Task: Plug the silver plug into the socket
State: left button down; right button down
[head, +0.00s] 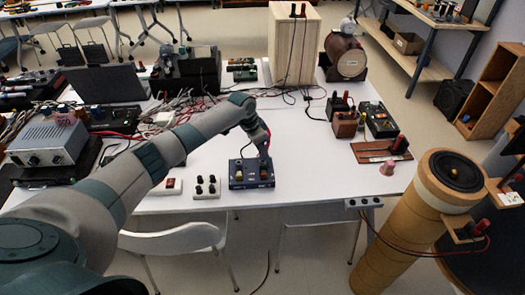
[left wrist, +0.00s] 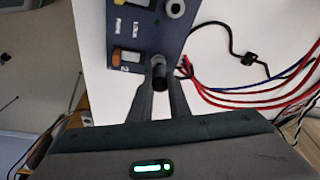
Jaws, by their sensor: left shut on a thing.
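My left gripper (head: 265,159) is over the right part of a blue panel box (head: 238,183) on the white table. In the left wrist view its fingers (left wrist: 160,84) are closed around a short black body with a grey end, which looks like the plug (left wrist: 159,75). The plug is at the edge of the blue panel (left wrist: 150,35); whether its tip is in a socket I cannot tell. A round grey fitting (left wrist: 175,8), perhaps a socket, shows higher on the panel. An orange-and-white switch (left wrist: 127,57) is to the left. My right gripper is not in view.
A white block with black knobs (head: 207,187) and a small switch box (head: 170,187) stand left of the panel. Red, blue and black cables (left wrist: 245,95) lie right of it in the wrist view. A tall cardboard tube speaker (head: 405,220) stands at right.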

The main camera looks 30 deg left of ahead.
pick_arm(q)
jog(key=shift+f+b, duration=0.35)
jog(key=shift+f, duration=0.4)
jog(key=c, duration=1.6)
grip_release()
jog(key=shift+r, duration=0.1)
jog(key=shift+r+p, duration=3.5)
jog(key=shift+r, duration=0.2)
